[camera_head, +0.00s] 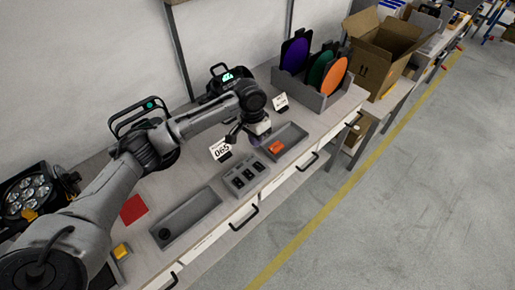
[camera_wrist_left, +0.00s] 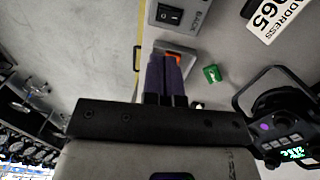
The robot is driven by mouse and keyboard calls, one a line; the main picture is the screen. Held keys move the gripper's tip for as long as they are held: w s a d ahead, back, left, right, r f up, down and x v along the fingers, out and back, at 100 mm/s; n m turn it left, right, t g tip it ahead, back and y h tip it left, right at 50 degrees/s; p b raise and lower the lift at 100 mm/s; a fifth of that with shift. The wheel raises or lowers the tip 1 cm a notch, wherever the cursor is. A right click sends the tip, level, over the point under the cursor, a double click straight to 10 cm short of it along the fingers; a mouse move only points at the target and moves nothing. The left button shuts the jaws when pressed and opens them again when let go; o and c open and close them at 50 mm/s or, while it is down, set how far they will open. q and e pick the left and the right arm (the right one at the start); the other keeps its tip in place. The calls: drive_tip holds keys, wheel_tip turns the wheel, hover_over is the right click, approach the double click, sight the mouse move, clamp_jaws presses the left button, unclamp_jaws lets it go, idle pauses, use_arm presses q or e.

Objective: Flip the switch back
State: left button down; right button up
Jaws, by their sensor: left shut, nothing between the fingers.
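A grey switch box (camera_head: 245,177) with several black rocker switches stands on the bench near its front edge, in the middle of the head view. In the left wrist view one black rocker switch (camera_wrist_left: 170,14) shows at the top, beside the printed word "BACK". The rest of the box is cut off there, and I cannot tell the switch positions. My left gripper (camera_head: 257,139) is above the bench, beyond and to the right of the box. Its purple fingers (camera_wrist_left: 165,76) are together, empty and apart from the box. My right gripper is not in view.
A grey tray (camera_head: 296,134) with an orange block (camera_head: 276,146) is right of the box. A card reading "065" (camera_head: 221,150) stands behind it. A longer tray (camera_head: 187,217) lies left. Black lamps, a rack of coloured discs (camera_head: 328,98) and a cardboard box (camera_head: 383,50) stand farther back.

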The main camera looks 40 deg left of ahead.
sight(260, 169)
use_arm(q)
drive_tip(key=f, duration=0.3)
drive_tip(key=d+f+b, duration=0.1)
drive_tip(key=f, duration=0.3)
drive_tip(key=f+b, duration=0.1)
drive_tip(key=f, duration=0.3)
drive_tip(key=shift+s+d+f, duration=0.1)
drive_tip(key=shift+d, duration=0.2)
drive_tip(key=shift+d+f+b, duration=0.1)
drive_tip(key=shift+f+b, duration=0.2)
drive_tip(key=shift+f, duration=0.4)
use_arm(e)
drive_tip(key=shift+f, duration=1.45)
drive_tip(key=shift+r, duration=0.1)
